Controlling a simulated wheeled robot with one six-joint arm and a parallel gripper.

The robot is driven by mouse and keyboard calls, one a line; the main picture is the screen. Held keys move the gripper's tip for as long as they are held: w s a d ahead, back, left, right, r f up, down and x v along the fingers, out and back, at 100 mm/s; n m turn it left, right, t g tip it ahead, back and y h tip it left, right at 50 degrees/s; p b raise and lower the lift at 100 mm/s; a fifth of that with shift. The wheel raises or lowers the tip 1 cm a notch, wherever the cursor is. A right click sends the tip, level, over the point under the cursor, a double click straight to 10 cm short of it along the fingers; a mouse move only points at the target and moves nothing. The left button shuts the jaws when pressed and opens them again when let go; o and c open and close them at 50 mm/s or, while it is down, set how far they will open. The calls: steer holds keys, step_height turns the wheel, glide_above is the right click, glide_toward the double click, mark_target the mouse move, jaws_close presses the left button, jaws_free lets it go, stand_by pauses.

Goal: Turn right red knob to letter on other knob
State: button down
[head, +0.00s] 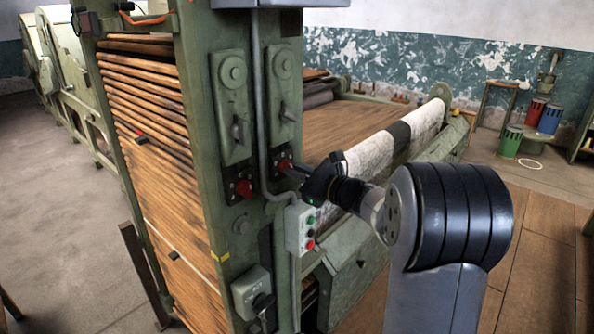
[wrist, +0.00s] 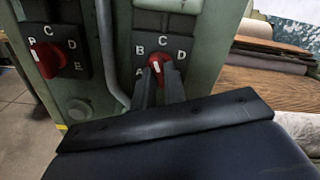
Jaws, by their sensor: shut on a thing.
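The right red knob (wrist: 154,64) sits on a dark plate with the letters A, B, C and D around it. Its white mark is small and seems to point up, near B and C; I cannot tell exactly where. My gripper (wrist: 158,80) is shut on this knob, with its fingers at the lower part. The head view shows the right knob (head: 284,165) partly covered by my gripper (head: 294,170). The other red knob (wrist: 46,58) stands to the left on its own plate, with C, D and E legible. Its white mark seems to point left; the letter there is unclear.
A grey conduit (wrist: 104,50) runs down between the two plates. A small button box (head: 300,228) hangs below the right knob. A roller with pale cloth (head: 390,138) lies to the right, behind my arm. Wooden slats (head: 150,100) fill the machine's left side.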

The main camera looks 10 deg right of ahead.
steer(key=shift+m+p, duration=0.7)
steer(key=shift+m, duration=1.5)
steer(key=c, duration=1.5)
jaws_free()
steer(key=shift+o, duration=0.2)
steer(key=shift+s+d, duration=0.1)
steer(key=b+v, duration=0.2)
steer(key=v, duration=0.8)
steer(key=shift+s+d+b, duration=0.15)
steer(key=shift+s+b, duration=0.1)
steer(key=shift+b, duration=0.05)
